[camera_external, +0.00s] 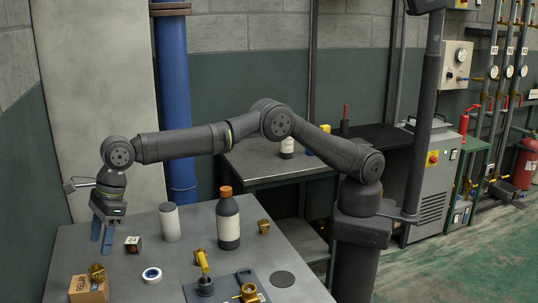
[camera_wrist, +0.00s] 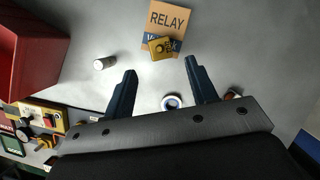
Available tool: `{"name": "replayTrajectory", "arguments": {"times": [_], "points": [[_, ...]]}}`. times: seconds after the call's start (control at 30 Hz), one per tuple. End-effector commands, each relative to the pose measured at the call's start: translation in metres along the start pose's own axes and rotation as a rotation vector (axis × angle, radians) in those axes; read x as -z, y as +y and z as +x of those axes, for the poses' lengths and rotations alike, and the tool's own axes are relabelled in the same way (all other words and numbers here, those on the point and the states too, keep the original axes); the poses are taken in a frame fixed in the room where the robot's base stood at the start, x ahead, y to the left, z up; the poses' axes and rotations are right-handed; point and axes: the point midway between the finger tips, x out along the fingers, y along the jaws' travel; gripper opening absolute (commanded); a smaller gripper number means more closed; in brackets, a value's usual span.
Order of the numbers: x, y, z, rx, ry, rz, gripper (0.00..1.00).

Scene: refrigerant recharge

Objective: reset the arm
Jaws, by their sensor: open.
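My arm reaches out to the left from its base, over the grey table (camera_external: 135,245) in the external view. My gripper (camera_external: 102,240) points down above the table's left side, with two blue fingers. In the wrist view my gripper (camera_wrist: 160,82) has its fingers wide apart and nothing between them. A cardboard box marked RELAY (camera_wrist: 178,20) lies beyond the fingertips, with a brass fitting (camera_wrist: 160,45) on it. The box (camera_external: 90,290) also shows at the table's near left in the external view.
A grey cylinder (camera_external: 170,222), a dark bottle with an orange cap (camera_external: 228,222), a small dark block (camera_external: 133,244) and a white tape roll (camera_external: 152,275) stand right of my gripper. A blue-grey plate with brass valves (camera_external: 226,290) lies at the front. The wrist view shows a red bin (camera_wrist: 35,50).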

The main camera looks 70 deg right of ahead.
Motion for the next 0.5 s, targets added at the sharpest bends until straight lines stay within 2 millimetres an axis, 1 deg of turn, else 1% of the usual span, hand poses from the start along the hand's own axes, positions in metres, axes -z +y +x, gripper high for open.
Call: {"name": "replayTrajectory", "arguments": {"times": [0.03, 0.2, 0.5], "points": [[-0.001, 0.000, 0.010, 0.000, -0.001, 0.000, 0.52], [-0.001, 0.000, 0.040, 0.001, -0.004, 0.000, 0.52], [-0.001, 0.000, 0.086, 0.001, -0.004, 0.000, 0.52]]}}
